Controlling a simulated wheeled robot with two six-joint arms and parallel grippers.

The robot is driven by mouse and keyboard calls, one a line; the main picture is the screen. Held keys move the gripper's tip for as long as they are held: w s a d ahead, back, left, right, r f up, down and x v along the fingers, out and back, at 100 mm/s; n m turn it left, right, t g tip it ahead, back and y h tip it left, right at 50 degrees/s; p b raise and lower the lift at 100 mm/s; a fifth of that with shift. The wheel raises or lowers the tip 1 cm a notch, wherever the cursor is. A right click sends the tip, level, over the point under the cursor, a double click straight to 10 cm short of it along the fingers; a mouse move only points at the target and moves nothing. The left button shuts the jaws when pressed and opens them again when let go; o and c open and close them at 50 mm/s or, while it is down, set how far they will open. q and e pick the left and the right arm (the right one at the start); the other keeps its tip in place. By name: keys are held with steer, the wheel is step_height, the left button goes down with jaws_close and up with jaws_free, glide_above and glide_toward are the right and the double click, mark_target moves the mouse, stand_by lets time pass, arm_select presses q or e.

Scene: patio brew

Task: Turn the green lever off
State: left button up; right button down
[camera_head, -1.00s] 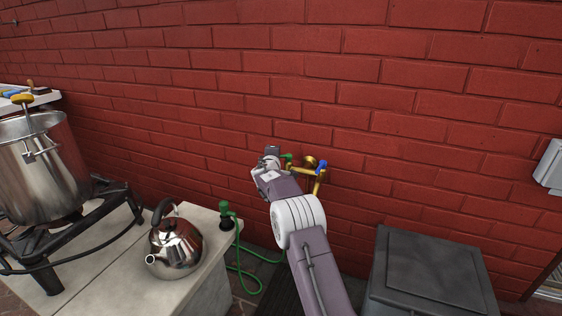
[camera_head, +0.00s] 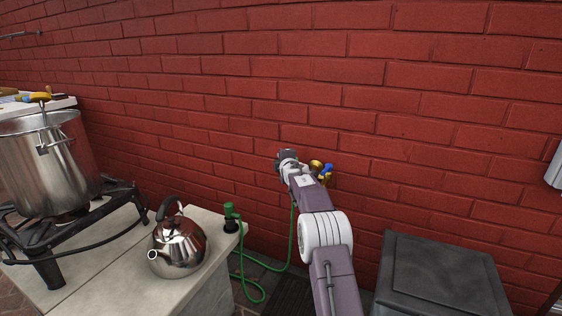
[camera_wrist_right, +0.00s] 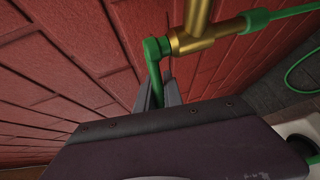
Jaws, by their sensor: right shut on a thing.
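The green lever (camera_wrist_right: 154,62) shows in the right wrist view, joined to a brass tap (camera_wrist_right: 187,41). Its lower end runs down between the fingers of my right gripper (camera_wrist_right: 158,93), which is shut on it. In the head view my right gripper (camera_head: 286,158) is at the wall, left of the brass tap (camera_head: 316,165), and hides the green lever. A blue lever (camera_head: 328,169) sits on the tap's right side. My left gripper is out of view.
A green hose (camera_head: 292,235) hangs below the tap and loops to a counter (camera_head: 107,258) with a steel kettle (camera_head: 178,247). A large pot (camera_head: 45,165) stands on a black burner (camera_head: 125,196). A dark box (camera_head: 440,280) stands at the lower right.

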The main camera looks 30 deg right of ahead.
steer(key=shift+f, duration=0.1)
steer(key=c, duration=1.5)
jaws_free()
steer(key=shift+b+v, duration=3.15)
steer(key=shift+v, duration=1.4)
